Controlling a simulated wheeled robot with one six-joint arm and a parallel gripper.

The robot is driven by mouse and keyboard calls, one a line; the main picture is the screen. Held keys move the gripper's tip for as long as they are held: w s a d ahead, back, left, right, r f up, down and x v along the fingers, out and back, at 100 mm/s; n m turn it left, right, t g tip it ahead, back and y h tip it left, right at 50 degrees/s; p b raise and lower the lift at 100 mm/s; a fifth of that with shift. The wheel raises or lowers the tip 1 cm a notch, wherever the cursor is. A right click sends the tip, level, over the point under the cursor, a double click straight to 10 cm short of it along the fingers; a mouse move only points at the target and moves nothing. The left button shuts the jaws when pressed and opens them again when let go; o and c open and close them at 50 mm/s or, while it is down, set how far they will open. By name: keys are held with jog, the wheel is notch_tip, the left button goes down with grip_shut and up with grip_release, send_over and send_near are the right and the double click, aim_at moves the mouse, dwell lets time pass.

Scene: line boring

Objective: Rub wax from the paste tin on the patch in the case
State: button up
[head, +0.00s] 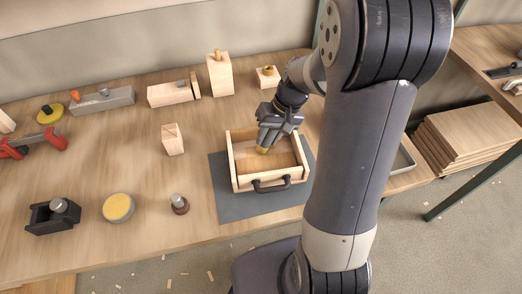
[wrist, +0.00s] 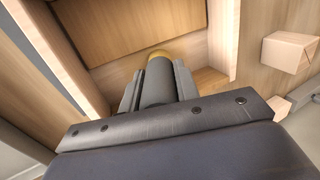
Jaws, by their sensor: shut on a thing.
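The case (head: 234,178) is an open, shallow wooden box with a dark handle on its front side. My gripper (head: 266,142) reaches down into it, shut on a dark, round-bodied tool with a yellow-gold end (head: 262,150). In the wrist view the gripper (wrist: 156,88) has the tool between its fingers, and the gold end (wrist: 160,54) shows just past them. Whether that end touches the case floor, I cannot tell. A browner area (wrist: 140,25) beside paler wood shows inside the case, perhaps the patch. The paste tin (head: 118,208), round with yellow contents, stands open on the table, left of the case.
A grey mat (head: 230,205) lies under the case. A small wooden block (head: 172,139) stands left of it. A dark holder (head: 54,216) and a brown knobbed piece (head: 179,204) stand near the front edge. Planes and blocks line the back. Bare tabletop lies between.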

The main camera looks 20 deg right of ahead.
jog(key=shift+w+a, duration=0.1)
jog(key=shift+a, duration=1.2)
jog(key=shift+r, duration=0.15)
jog(key=shift+r+p, duration=0.45)
jog(key=shift+r, duration=0.05)
notch_tip(320, 180, up, 7)
jog(key=p, duration=0.5)
